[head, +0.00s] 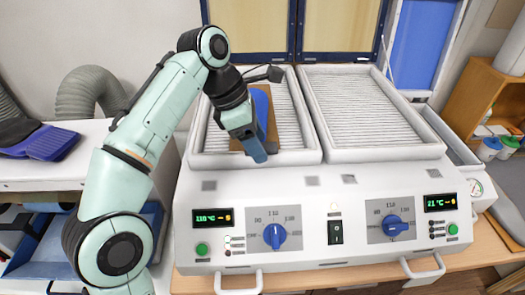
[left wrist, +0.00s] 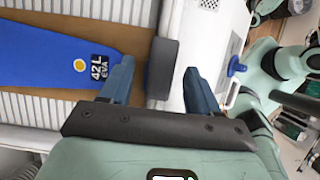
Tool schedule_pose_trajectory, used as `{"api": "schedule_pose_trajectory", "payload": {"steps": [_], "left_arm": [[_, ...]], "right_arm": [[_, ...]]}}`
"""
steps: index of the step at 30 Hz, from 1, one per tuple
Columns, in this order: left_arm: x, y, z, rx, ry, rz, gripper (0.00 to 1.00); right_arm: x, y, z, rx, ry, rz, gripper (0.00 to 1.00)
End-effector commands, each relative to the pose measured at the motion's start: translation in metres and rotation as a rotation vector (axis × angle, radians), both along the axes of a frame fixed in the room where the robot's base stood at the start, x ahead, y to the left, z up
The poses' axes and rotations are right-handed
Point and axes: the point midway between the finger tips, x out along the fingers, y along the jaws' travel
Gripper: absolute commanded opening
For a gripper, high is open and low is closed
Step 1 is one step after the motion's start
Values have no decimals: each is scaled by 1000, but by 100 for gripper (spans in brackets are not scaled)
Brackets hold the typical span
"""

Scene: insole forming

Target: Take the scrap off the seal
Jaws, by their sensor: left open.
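In the left wrist view a dark grey block-like piece (left wrist: 163,68) lies at the end of a brown board, over the pale rim. It looks like the scrap, though I cannot be sure. My left gripper (left wrist: 152,84) is open, with one blue finger on each side of this piece and no clear contact. In the head view the left gripper (head: 258,154) is over the front rim of the left tray and hides the piece. The pale seal (head: 206,160) runs around this tray.
A blue insole (left wrist: 45,58) marked 42L EVA lies on the brown board (left wrist: 130,70) in the left tray. The right tray (head: 365,110) is empty. Knobs, displays and handles line the machine's front (head: 330,255). Blue pieces (head: 45,142) lie at the left.

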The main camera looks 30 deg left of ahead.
Motion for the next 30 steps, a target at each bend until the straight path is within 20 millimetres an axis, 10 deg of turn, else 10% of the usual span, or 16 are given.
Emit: {"api": "schedule_pose_trajectory", "payload": {"steps": [3, 9, 21, 30], "left_arm": [[0, 0, 3, -1, -3, 0, 58], [0, 0, 3, 0, -2, 0, 2], [1, 0, 8, 0, -4, 0, 1], [3, 0, 71, -1, -14, 1, 1]], "right_arm": [[2, 0, 3, 0, -3, 0, 0], [2, 0, 3, 0, -3, 0, 0], [5, 0, 6, 0, -6, 0, 0], [46, 0, 50, 0, -54, 0, 0]]}}
